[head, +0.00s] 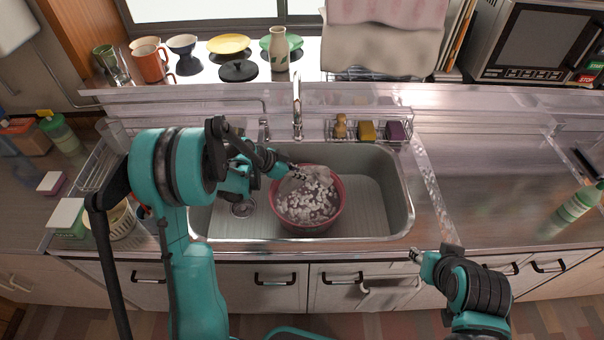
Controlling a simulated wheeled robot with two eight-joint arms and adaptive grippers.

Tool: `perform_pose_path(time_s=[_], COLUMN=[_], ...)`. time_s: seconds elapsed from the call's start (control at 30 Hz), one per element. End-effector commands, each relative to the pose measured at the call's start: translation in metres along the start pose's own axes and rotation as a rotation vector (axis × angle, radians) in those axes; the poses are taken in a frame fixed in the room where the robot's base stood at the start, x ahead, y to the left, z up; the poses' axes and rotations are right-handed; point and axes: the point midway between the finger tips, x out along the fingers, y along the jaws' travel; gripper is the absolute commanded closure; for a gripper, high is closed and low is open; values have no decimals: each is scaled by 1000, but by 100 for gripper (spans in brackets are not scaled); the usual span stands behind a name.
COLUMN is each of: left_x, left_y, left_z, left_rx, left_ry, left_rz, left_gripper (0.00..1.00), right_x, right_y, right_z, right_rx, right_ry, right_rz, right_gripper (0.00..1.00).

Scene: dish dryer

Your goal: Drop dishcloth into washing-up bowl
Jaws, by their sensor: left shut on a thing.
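The red washing-up bowl (340,197) stands in the sink, with white, foam-like patches inside. My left gripper (297,174) is over the bowl's back-left part, shut on a greyish piece of cloth that looks like the dishcloth (291,186). The cloth is low at the bowl, partly hidden by the gripper and hard to tell from the white patches; I cannot tell whether it touches them. My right gripper (414,254) is in front of the counter, right of the sink and away from the bowl; its fingers are too small to judge.
The metal sink (385,195) has free floor right of the bowl. The tap (297,105) rises behind the bowl. A wire rack with sponges (367,131) is at the sink's back edge. Cups and plates line the sill. The right-hand counter (480,180) is mostly clear.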

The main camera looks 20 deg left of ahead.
Motion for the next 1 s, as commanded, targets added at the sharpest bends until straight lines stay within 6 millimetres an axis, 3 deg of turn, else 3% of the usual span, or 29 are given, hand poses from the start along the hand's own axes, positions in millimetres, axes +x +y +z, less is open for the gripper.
perform_pose_path(time_s=[0.3, 0.6, 0.7, 0.93, 1.0], left_x=[28, 29, 29, 29, 29], left_y=[0, 0, 0, 0, 0], left_z=[28, 29, 29, 29, 29], left_rx=[-1, -1, -1, -1, -1], left_ry=[-1, -1, -1, -1, -1], left_rz=[-1, -2, -2, -2, -2], left_gripper=[100, 100, 70, 70, 51], right_x=[22, 22, 22, 22, 22], right_y=[0, 0, 0, 0, 0], right_z=[16, 16, 16, 16, 16], right_rx=[0, 0, 0, 0, 0], right_ry=[0, 0, 0, 0, 0], right_rz=[0, 0, 0, 0, 0], right_gripper=[64, 64, 64, 64, 64])
